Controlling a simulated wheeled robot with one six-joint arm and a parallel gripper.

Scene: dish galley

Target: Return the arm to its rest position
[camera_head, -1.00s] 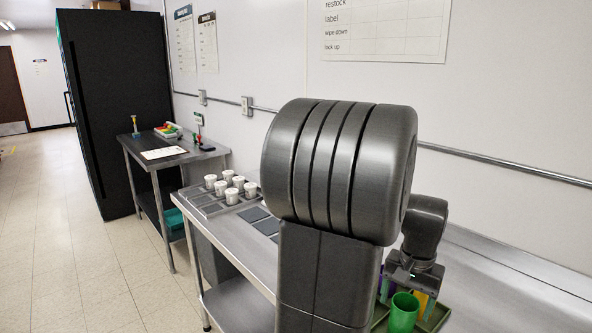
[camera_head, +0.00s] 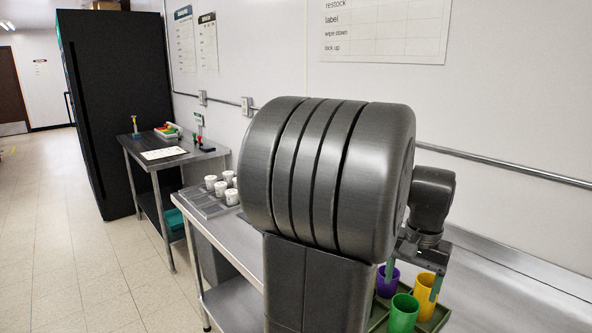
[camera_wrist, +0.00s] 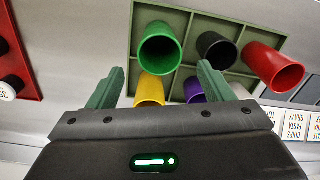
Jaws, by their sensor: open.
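My gripper (camera_head: 412,277) is open and empty, above the green tray (camera_head: 436,322) of cups at the lower right of the head view. Its two green fingers (camera_wrist: 161,72) stand apart in the wrist view. A green cup (camera_head: 403,314), a yellow cup (camera_head: 425,292) and a purple cup (camera_head: 387,284) stand in the tray. The wrist view also shows a black cup (camera_wrist: 216,47) and a red cup (camera_wrist: 274,66) in its compartments. My large grey arm link hides much of the bench in the head view.
The steel bench (camera_head: 232,236) holds a grey tray of several white cups (camera_head: 222,187). A smaller table (camera_head: 170,160) and a black cabinet (camera_head: 118,100) stand farther left. The wall and its rail (camera_head: 500,163) run behind my arm. Floor at left is clear.

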